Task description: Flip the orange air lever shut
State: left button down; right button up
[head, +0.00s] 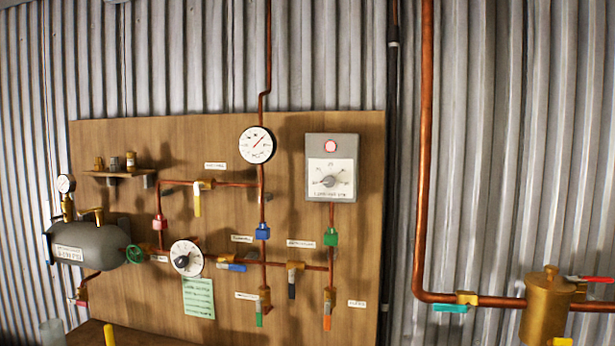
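The orange lever (327,323) hangs straight down from a brass valve (329,297) low on the right side of the wooden board (355,260). It lies in line with the vertical copper pipe above it. That pipe runs up through a green fitting (331,237) towards a grey control box (332,140) with a red light and a dial. A small white label (357,303) sits right of the lever; its text is too small to read. Neither of my grippers shows, and nothing touches the lever.
A green lever (259,318) and a black lever (291,289) hang left of the orange one; a blue lever (232,267) lies level. A grey tank (88,240) is at far left. A brass canister (546,305) with a red lever (590,279) stands at right.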

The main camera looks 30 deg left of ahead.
aim_at(327, 316)
jog(key=u, duration=0.95)
